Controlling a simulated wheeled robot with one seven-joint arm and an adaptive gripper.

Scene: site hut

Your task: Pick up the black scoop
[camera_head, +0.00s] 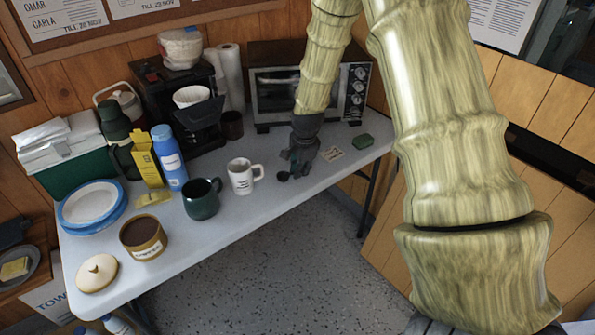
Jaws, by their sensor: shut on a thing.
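The black scoop (283,176) is small and dark, low at the left of my gripper (297,173), over the white table near its front edge. My gripper points down and is shut on the scoop. Most of the scoop's handle is hidden by the fingers. I cannot tell whether the scoop touches the table.
A white mug (241,177) and dark green mug (202,199) stand to the left. An open coffee tin (143,237) is farther left. A toaster oven (309,85) stands behind; a green sponge (363,141) and card (331,154) lie to the right.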

